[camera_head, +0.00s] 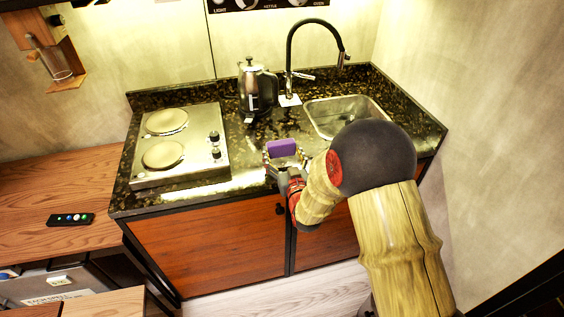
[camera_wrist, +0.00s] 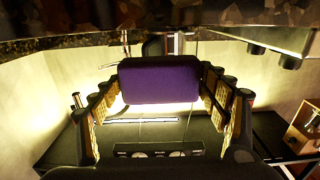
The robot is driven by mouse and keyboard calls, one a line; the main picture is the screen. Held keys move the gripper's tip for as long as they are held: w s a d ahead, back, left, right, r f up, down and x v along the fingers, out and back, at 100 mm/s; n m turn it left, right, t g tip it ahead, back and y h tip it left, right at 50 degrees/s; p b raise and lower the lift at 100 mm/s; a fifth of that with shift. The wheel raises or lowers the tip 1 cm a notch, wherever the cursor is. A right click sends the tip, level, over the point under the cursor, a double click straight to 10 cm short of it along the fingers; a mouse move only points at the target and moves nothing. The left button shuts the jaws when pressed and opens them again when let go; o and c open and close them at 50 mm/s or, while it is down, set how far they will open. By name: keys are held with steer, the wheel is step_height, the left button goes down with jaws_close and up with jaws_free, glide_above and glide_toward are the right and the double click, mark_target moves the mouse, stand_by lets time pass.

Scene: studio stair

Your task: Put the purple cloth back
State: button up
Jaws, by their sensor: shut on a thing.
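The purple cloth (camera_head: 284,147) is a small, thick, block-like pad with rounded corners. My gripper (camera_head: 284,156) is shut on it, near the front of the dark speckled counter (camera_head: 250,165), between the cooktop and the sink. In the wrist view the cloth (camera_wrist: 160,82) sits between the two jointed fingers, one on each side. The counter edge (camera_wrist: 60,40) shows along the top of that view. I cannot tell the exact gap between cloth and counter.
A two-plate cooktop (camera_head: 181,147) lies on the left. A metal kettle (camera_head: 256,88) and a black tap (camera_head: 289,60) stand at the back. The sink (camera_head: 345,112) is on the right, partly behind my arm. A remote (camera_head: 71,220) lies on the wooden surface at left.

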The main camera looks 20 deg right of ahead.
mark_target(282, 165)
steer(key=shift+w+f, duration=0.15)
steer(key=shift+f, duration=0.1)
step_height(282, 165, down, 3)
steer(key=shift+w+f+b, duration=0.1)
steer(key=shift+f+b, duration=0.05)
steer(key=shift+b, duration=0.8)
steer(key=o, duration=0.5)
steer(key=shift+f, duration=0.1)
steer(key=o, duration=0.5)
